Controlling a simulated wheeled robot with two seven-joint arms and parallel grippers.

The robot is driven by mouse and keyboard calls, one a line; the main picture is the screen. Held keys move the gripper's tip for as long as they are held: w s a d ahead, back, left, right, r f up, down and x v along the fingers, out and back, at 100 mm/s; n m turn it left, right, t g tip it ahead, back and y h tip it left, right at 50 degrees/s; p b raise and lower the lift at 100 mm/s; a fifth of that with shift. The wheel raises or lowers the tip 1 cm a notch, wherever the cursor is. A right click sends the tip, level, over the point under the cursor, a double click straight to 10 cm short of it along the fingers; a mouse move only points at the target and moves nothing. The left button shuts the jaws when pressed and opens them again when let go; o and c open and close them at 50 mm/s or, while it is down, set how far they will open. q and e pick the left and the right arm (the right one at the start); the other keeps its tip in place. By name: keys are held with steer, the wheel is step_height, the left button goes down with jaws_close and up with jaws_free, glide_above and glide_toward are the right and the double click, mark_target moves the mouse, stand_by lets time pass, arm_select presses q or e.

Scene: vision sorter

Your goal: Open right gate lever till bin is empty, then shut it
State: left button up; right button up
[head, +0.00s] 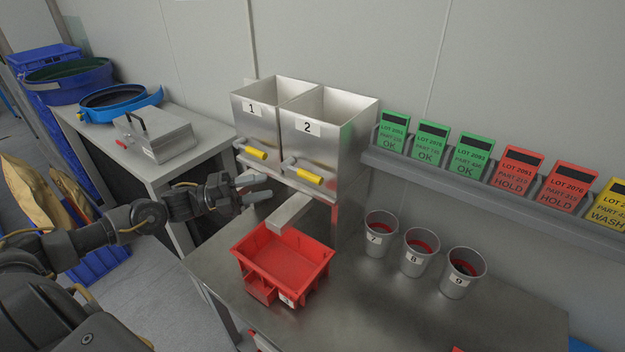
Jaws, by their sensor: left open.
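Two steel bins stand side by side on the table, the left marked 1 (251,122) and the right marked 2 (325,142). The right gate lever (309,177) has a yellow grip and sits on the front of bin 2. A similar left lever (256,153) sits on bin 1. My left gripper (268,188) is open and empty, a little left of and below the right lever, apart from it. A steel chute (290,212) slopes down from the bins to a red tray (316,276). The bins' contents are hidden. My right gripper is out of view.
Several metal cups, including one marked 7 (376,243), stand right of the tray. A shelf (450,180) with green, red and yellow lot cards runs along the wall. A side table (185,165) holds a metal box (157,138) and blue-rimmed sieve (118,100). The table's front right is mostly clear.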

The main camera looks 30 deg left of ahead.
mark_target(305, 178)
arm_select(q)
steer(key=p+x, duration=0.4)
steer(key=x, duration=0.5)
steer(key=shift+w+d+r, duration=0.15)
steer(key=shift+w+d, duration=0.2)
steer(key=shift+d, duration=0.15)
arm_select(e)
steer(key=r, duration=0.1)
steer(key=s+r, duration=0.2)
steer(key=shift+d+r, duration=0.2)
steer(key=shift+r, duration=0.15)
arm_select(q)
jaws_close()
